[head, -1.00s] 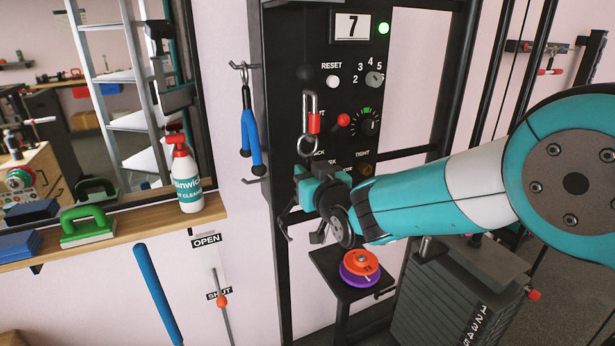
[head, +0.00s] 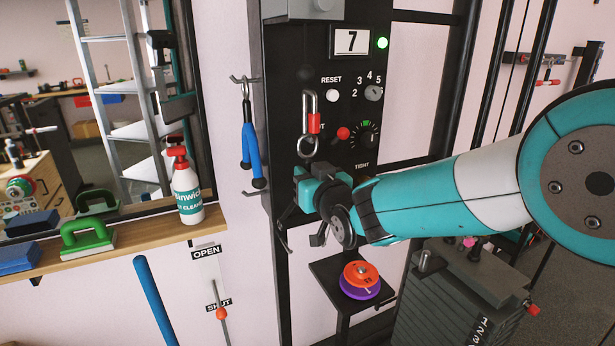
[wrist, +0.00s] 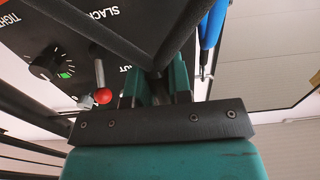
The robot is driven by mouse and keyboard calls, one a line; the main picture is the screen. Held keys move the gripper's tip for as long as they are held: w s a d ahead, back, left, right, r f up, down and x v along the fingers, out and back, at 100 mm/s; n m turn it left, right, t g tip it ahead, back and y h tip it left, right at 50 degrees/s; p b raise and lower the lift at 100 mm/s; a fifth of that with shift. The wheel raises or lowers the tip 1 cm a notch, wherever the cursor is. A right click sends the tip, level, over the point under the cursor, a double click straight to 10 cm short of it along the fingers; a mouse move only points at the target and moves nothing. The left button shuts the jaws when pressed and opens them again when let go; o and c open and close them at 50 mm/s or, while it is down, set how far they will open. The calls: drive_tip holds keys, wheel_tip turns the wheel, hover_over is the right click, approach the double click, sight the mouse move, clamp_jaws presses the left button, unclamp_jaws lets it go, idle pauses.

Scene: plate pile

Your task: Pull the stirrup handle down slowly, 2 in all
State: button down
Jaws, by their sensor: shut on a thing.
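The stirrup handle (wrist: 88,28) shows in the wrist view as dark bars meeting at the gripper. My gripper (wrist: 168,88) is shut on it. In the head view my gripper (head: 318,192) is in front of the black machine panel, just below a metal clip (head: 310,125) with a red sleeve. Most of the handle is hidden there by my gripper and arm.
Below my gripper a small black shelf (head: 325,272) holds orange and purple discs (head: 361,277). A grey weight stack (head: 450,310) stands at the lower right. A red-knobbed lever (head: 343,133) and dial (head: 363,135) are close by. Blue handles (head: 251,145) hang at the left.

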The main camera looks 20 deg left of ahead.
sight(309, 158)
drive_tip(key=shift+r, duration=0.75)
drive_tip(key=shift+r+p, duration=0.55)
drive_tip(key=shift+r, duration=0.6)
drive_tip(key=shift+r, duration=0.4)
drive_tip(key=shift+f, duration=0.15)
